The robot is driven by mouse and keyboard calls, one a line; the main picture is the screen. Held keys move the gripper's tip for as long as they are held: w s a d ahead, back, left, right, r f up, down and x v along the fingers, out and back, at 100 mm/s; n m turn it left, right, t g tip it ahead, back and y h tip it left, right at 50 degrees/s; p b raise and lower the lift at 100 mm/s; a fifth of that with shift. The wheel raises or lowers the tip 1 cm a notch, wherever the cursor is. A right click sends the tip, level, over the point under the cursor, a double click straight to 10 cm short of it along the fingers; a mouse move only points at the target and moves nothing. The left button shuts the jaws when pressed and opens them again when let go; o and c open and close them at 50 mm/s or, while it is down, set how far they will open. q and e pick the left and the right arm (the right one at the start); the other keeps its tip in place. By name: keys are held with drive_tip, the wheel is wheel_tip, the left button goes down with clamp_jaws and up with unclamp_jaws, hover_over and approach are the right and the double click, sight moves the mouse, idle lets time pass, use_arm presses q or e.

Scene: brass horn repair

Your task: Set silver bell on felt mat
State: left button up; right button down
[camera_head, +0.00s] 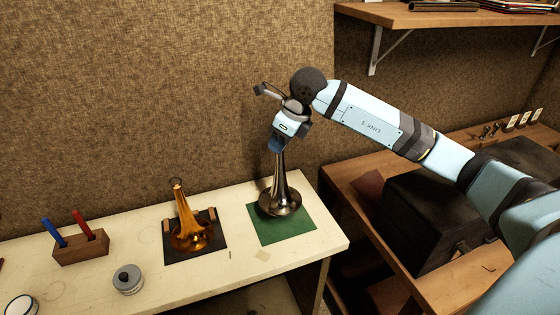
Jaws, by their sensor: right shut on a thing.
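The silver bell (281,196) stands upright, wide end down, over the green felt mat (295,232). Its flared rim appears to rest on the mat, near the mat's back part. My right gripper (278,147) is shut on the narrow top of the bell, with its arm coming in from the right. The fingertips hide the bell's upper end. My left gripper is not in view.
A brass bell (190,228) stands on a dark holder to the left. Further left are a grey round tin (128,279) and a wooden block (82,248) with blue and red tools. A dark case (415,220) sits on the right bench, below a shelf (440,14).

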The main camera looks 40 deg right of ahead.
sight(280, 161)
wheel_tip(280, 161, down, 7)
drive_tip(key=shift+r+p, duration=0.15)
drive_tip(key=shift+p, duration=0.25)
drive_tip(key=c, duration=0.8)
unclamp_jaws()
drive_tip(key=shift+c, duration=0.2)
drive_tip(key=shift+r, duration=0.15)
drive_tip(key=b+v, duration=0.1)
drive_tip(key=v, duration=1)
drive_tip(key=shift+s+r+b, duration=0.2)
drive_tip(key=shift+r+b, duration=0.15)
